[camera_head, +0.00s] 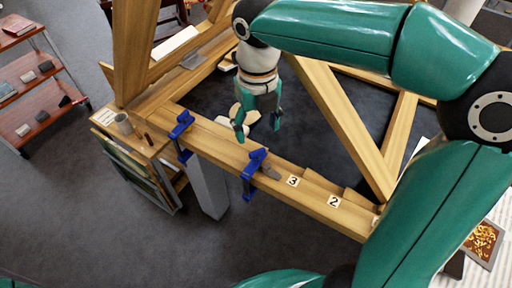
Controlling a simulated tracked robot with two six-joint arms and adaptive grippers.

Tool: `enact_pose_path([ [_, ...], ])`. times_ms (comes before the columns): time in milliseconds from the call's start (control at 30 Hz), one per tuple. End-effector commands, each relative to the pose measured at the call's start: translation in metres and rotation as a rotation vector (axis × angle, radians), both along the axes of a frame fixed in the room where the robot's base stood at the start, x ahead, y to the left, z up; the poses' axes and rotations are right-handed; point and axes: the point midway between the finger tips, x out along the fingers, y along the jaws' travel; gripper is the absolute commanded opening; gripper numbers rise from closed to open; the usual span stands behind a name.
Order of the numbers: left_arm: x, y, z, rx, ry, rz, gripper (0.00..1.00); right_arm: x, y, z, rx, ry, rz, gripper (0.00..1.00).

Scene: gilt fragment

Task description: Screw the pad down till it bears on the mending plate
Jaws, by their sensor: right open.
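A wooden beam (215,138) runs across the middle. Two blue clamps grip it, one at the left (182,128) and one nearer the centre (254,168). A small grey metal piece (271,173) lies on the beam beside the centre clamp; it may be the mending plate. The clamp pads are too small to tell, so I cannot see whether either bears on anything. My right gripper (258,126) points down with its teal fingers apart and empty, a little beyond the beam and above the centre clamp in the picture. My left gripper is out of view.
Numbered tags 3 (293,181) and 2 (334,201) sit on the beam. Diagonal timbers (345,130) rise behind it. A shelved cart (45,85) is farther left. Open floor lies in front.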

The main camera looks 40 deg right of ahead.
Motion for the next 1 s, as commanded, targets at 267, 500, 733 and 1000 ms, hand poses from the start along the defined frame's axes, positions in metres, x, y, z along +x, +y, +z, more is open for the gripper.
enact_pose_path([
  [267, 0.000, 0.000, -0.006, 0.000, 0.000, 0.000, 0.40, -0.001, -0.001, -0.053, 0.001, 0.003, -0.002, 0.69],
  [500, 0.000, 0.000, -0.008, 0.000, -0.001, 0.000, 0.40, -0.001, -0.001, -0.072, 0.001, 0.001, -0.004, 0.69],
  [733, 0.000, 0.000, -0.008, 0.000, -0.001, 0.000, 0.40, -0.001, -0.001, -0.074, 0.002, 0.000, -0.005, 0.69],
  [1000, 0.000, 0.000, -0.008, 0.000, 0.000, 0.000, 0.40, -0.001, -0.001, -0.073, 0.002, 0.000, -0.005, 0.35],
])
